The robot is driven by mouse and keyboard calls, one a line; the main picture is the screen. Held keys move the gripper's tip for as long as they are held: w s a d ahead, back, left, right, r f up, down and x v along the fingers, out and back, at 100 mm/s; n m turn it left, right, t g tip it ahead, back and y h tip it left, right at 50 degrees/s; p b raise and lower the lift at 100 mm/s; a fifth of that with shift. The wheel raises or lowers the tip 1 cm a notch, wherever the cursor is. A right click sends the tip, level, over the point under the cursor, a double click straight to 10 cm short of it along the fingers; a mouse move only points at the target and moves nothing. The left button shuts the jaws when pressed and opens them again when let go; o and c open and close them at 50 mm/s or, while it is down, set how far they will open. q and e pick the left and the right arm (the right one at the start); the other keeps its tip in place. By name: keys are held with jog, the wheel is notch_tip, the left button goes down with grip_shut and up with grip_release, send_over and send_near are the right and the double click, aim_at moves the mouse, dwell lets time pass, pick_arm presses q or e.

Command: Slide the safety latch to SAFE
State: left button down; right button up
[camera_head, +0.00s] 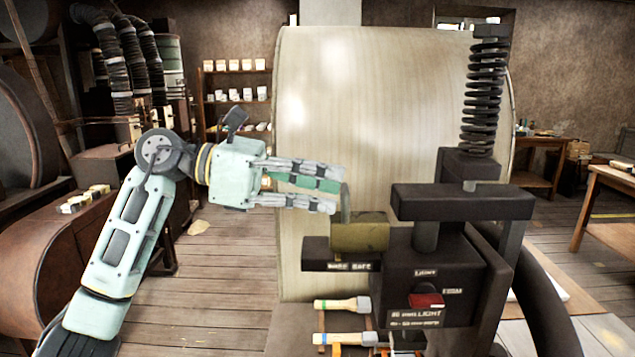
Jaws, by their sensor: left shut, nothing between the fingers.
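The safety latch looks to be the olive-brass block (360,237) on a dark ledge at the left of the black press (425,270). A small label plate (350,267) below it seems to end in "SAFE"; the rest is hard to read. A thin upright grey-green tab (345,203) rises at the block's left end. My left gripper (338,196) comes in from the left, shut and empty, with its fingertips right beside the tab. I cannot tell whether they touch it. My right gripper is not in view.
A big pale roller (375,120) stands behind the press. A coil spring (483,95) rises at the press's upper right. A red switch (427,301) is on the front, and wooden-handled tools (342,304) lie below the ledge. Space left of the ledge is open.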

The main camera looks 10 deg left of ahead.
aim_at(346, 187)
pick_arm(q)
jog(key=x, duration=0.4)
jog(key=shift+w+d+r, duration=0.1)
jog(key=shift+d+r, duration=0.05)
jog(key=shift+r, duration=0.2)
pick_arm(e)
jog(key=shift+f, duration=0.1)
pick_arm(q)
jog(key=shift+a+r, duration=0.1)
jog(key=shift+a, duration=0.25)
jog(key=b+v, duration=0.4)
jog(key=v, duration=0.9)
jog(key=shift+a, duration=0.3)
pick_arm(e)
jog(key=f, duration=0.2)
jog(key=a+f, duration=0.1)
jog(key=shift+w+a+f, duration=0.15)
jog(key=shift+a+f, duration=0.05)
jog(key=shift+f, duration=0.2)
pick_arm(q)
jog(key=shift+s+d+r, duration=0.1)
jog(key=shift+s+d, duration=0.1)
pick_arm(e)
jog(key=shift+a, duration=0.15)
